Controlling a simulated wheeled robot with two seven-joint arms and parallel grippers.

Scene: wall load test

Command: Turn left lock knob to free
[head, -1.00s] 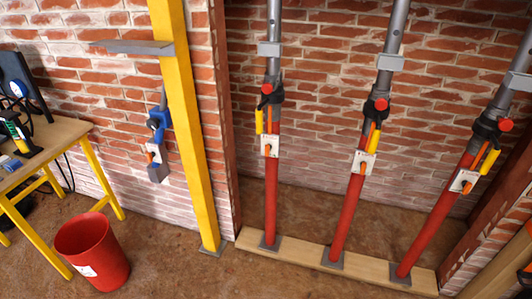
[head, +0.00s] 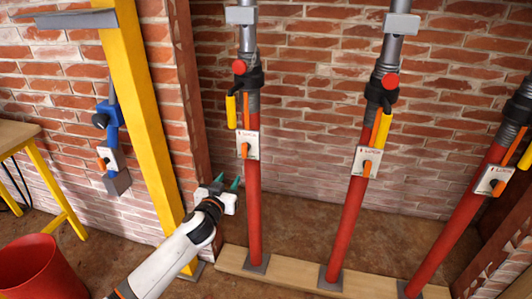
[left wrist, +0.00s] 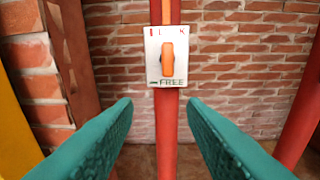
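The left lock knob (head: 245,150) is an orange lever on a white plate (head: 253,146) fixed to the leftmost red prop (head: 254,210). In the left wrist view the orange knob (left wrist: 168,56) stands upright, with partly covered "LOCK" lettering above and "FREE" below. My left gripper (head: 229,185) is open and empty, below and left of the plate in the head view. In the left wrist view its two green fingers (left wrist: 160,125) are spread wide, below the plate and apart from it. My right gripper is not in view.
Two more red props (head: 347,225) (head: 455,222) with similar lock plates stand to the right on a wooden sill (head: 295,274). A yellow post (head: 150,130) with a blue clamp (head: 110,120) stands left. A red bucket (head: 40,270) is at lower left.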

